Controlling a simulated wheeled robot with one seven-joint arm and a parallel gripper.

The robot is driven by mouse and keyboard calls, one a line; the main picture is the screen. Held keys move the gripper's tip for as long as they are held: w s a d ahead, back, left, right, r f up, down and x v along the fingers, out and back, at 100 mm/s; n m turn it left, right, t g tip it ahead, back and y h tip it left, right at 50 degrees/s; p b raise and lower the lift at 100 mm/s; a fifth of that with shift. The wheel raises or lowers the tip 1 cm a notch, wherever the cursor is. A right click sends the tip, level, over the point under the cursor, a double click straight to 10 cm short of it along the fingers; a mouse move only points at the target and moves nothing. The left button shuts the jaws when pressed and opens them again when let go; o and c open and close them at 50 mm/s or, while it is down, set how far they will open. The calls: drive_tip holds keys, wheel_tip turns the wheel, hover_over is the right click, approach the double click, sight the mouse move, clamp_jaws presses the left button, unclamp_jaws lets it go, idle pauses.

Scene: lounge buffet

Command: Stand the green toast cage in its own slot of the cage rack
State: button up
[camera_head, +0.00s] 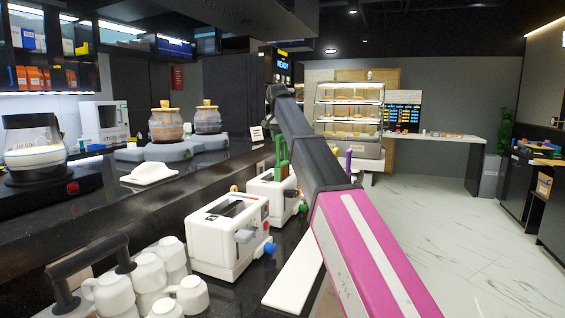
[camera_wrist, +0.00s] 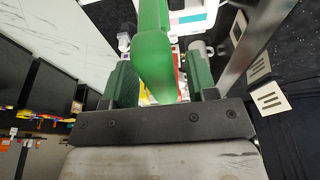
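The green toast cage (camera_head: 281,152) shows as an upright green handle above the rear white toaster (camera_head: 268,193), partly behind my arm. Its lower part is hidden. In the wrist view a thick green handle (camera_wrist: 154,60) reaches down between the two fingers of my gripper (camera_wrist: 160,85). The fingers stand apart on both sides of it, with a gap visible at the right finger. In the head view my gripper is not clearly visible; my arm crosses the middle of the picture. I cannot make out the cage rack in either view.
A nearer white toaster (camera_head: 228,236) with a blue knob stands on the dark counter. White cups (camera_head: 150,275) are stacked at the front left. A white board (camera_head: 294,284) lies right of the toaster. A purple handle (camera_head: 348,160) shows behind my arm. The floor at right is clear.

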clamp_jaws()
drive_tip(key=shift+w+d+r+v, duration=0.1)
drive_tip(key=shift+w+v, duration=0.2)
drive_tip(key=shift+v, duration=1.05)
drive_tip(key=shift+w+d+r+v, duration=0.15)
drive_tip(key=shift+w+v, duration=0.15)
drive_tip(key=shift+v, duration=1.05)
drive_tip(key=shift+w+d+v, duration=0.1)
drive_tip(key=shift+w+v, duration=0.2)
drive_tip(key=shift+v, duration=1.1)
drive_tip(key=shift+f, duration=0.1)
